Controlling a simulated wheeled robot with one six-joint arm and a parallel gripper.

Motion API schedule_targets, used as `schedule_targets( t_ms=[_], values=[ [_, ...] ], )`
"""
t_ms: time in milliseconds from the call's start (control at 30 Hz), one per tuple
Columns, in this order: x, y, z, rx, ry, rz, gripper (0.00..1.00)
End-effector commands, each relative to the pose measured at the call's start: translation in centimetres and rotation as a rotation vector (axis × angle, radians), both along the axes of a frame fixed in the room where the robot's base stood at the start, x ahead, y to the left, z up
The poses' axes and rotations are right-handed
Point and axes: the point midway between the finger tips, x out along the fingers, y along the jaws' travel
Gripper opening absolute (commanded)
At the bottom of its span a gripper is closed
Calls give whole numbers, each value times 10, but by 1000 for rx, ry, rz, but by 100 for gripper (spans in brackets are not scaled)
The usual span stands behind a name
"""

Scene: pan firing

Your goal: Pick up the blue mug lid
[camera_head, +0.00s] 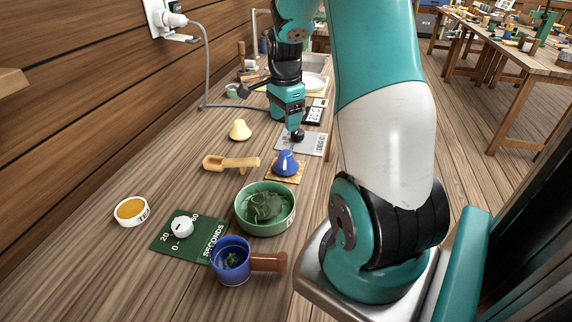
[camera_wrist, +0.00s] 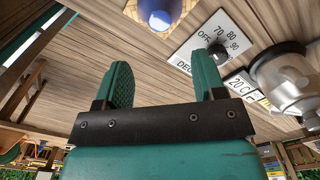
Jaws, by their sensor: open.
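The blue mug lid (camera_head: 287,163) is a small domed cone resting on a square tan mat (camera_head: 272,177). In the wrist view the blue lid (camera_wrist: 160,12) shows at the top edge, partly cut off, beyond my fingertips. The blue mug (camera_head: 230,262) has a brown handle and stands open at the front, with green leaves inside. My gripper (camera_wrist: 163,78) is open, its two teal fingers apart with nothing between them. In the head view it hangs behind the lid, apart from it; its fingertips are hard to make out.
A grey dial plate (camera_head: 316,143) with a dark knob lies just behind the lid. A green bowl (camera_head: 243,222) of leaves stands in front of it. A wooden scoop (camera_head: 231,163) and a cream cone (camera_head: 240,130) lie to the left.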

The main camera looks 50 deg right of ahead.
Motion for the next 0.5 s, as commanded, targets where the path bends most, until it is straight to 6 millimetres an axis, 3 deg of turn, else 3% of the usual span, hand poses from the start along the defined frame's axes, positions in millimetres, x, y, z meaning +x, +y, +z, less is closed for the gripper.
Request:
schedule_targets(
  t_ms=[200,500],
  values=[
    [-1,1,-47,4,4,3,64],
    [0,0,-73,1,1,4,64]
  ],
)
